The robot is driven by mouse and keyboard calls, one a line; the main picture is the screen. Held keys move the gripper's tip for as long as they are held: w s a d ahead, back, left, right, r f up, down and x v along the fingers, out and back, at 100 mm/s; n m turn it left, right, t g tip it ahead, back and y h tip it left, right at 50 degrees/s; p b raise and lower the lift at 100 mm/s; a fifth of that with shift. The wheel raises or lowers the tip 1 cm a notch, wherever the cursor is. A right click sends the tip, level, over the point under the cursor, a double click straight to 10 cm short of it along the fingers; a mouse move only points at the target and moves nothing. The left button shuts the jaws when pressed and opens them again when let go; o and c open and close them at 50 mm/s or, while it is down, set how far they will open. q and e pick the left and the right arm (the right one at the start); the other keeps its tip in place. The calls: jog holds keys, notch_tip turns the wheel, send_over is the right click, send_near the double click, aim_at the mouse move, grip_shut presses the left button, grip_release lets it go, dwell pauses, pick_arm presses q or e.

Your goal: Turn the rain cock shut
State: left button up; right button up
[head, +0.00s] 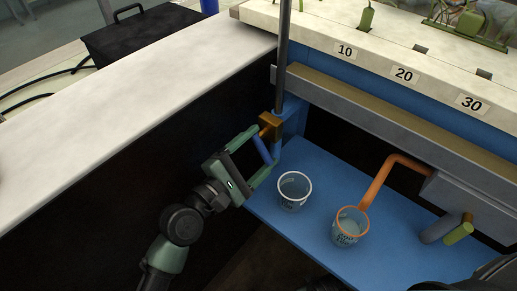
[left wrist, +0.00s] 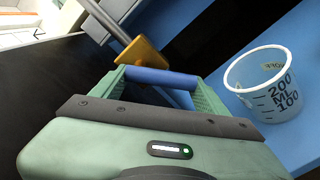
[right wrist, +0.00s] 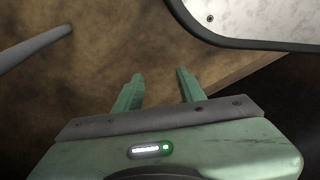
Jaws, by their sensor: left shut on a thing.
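A cock with a brass body (head: 270,124) and a blue handle (head: 262,149) sits at the lower end of an upright grey pipe (head: 284,60). My left gripper (head: 264,152) is shut on the blue handle, one finger at each end. The left wrist view shows the blue handle (left wrist: 160,77) crosswise between the fingers, just in front of the brass body (left wrist: 138,50). My right gripper (right wrist: 160,82) is open and empty over a brown surface; it does not show in the head view.
A white-rimmed cup (head: 293,191) and an orange-rimmed cup (head: 349,228) stand on the blue shelf (head: 320,180). An orange pipe (head: 378,180) bends down to the second cup. A green handle (head: 458,234) is at right. A pale ledge (head: 130,110) runs along the left.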

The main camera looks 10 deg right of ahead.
pick_arm(q)
jog(key=m, duration=0.2)
jog(key=w+m, duration=0.1)
jog(key=m, duration=0.2)
jog(key=a+m, duration=0.1)
jog(key=m, duration=0.1)
jog(key=shift+w+a+f+p, duration=0.1)
jog(key=shift+w+p, duration=0.1)
jog(key=shift+p, duration=0.15)
pick_arm(e)
jog(key=shift+s+f, duration=0.55)
jog(key=shift+f, duration=0.35)
pick_arm(q)
jog(key=shift+m, duration=0.3)
pick_arm(e)
jog(key=shift+s+f, duration=0.15)
jog(key=shift+s, duration=0.15)
pick_arm(q)
jog(key=o, duration=2.1)
pick_arm(e)
jog(key=shift+s+d, duration=0.1)
jog(key=shift+s, duration=0.1)
pick_arm(q)
jog(key=shift+a, duration=0.1)
pick_arm(e)
jog(key=shift+w, duration=0.1)
